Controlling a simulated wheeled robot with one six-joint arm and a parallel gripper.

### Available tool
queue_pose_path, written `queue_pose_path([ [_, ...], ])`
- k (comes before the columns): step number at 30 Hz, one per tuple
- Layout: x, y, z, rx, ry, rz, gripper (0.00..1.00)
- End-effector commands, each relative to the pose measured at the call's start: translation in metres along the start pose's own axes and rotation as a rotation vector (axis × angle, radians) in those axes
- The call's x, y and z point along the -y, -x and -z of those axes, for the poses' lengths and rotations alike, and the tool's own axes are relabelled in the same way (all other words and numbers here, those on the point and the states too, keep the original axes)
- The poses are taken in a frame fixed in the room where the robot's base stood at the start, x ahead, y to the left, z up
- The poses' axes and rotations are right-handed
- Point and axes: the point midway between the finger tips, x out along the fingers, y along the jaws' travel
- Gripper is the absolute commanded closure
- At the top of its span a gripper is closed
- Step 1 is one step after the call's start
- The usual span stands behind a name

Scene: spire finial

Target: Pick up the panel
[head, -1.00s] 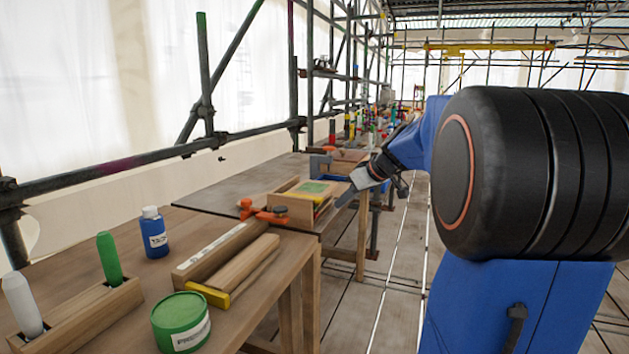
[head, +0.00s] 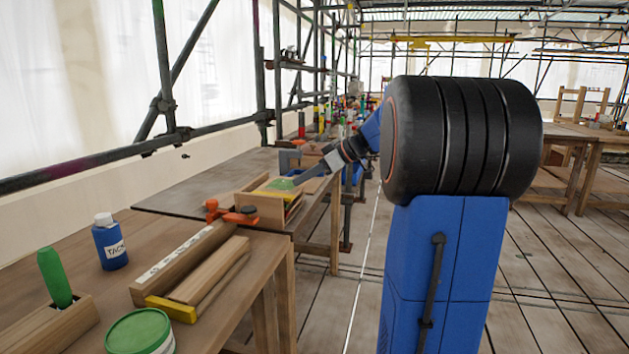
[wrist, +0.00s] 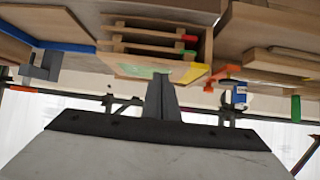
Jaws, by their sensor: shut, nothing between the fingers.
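A wooden box (head: 262,209) with a green patch on top sits on the workbench, left of my arm. In the wrist view, the box (wrist: 205,42) shows several thin wooden panels (wrist: 150,37) stacked in slots, with red, green and yellow end marks; I cannot tell which one is the task's panel. My gripper (head: 303,177) is at the box's right side, near its top. In the wrist view, its closed fingers (wrist: 162,88) point toward the box and are empty. Whether they touch it is unclear.
An orange clamp (head: 231,213) sits at the box's near end. A blue bottle (head: 110,246), a green tin (head: 140,331) and wooden blocks (head: 187,263) stand on the nearer bench. Scaffold rails line the left. The floor to the right is open, with another table (head: 585,133) beyond.

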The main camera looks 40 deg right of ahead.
Motion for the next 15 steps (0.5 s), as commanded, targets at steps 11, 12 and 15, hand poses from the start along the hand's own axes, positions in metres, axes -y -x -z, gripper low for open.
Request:
queue_pose_path([
  [11, 0.0, -0.046, 0.032, 0.001, 0.001, 0.002, 1.0],
  [12, 0.0, -0.049, 0.029, 0.001, -0.002, 0.001, 1.0],
  [15, 0.0, -0.052, 0.021, 0.001, -0.002, -0.001, 1.0],
])
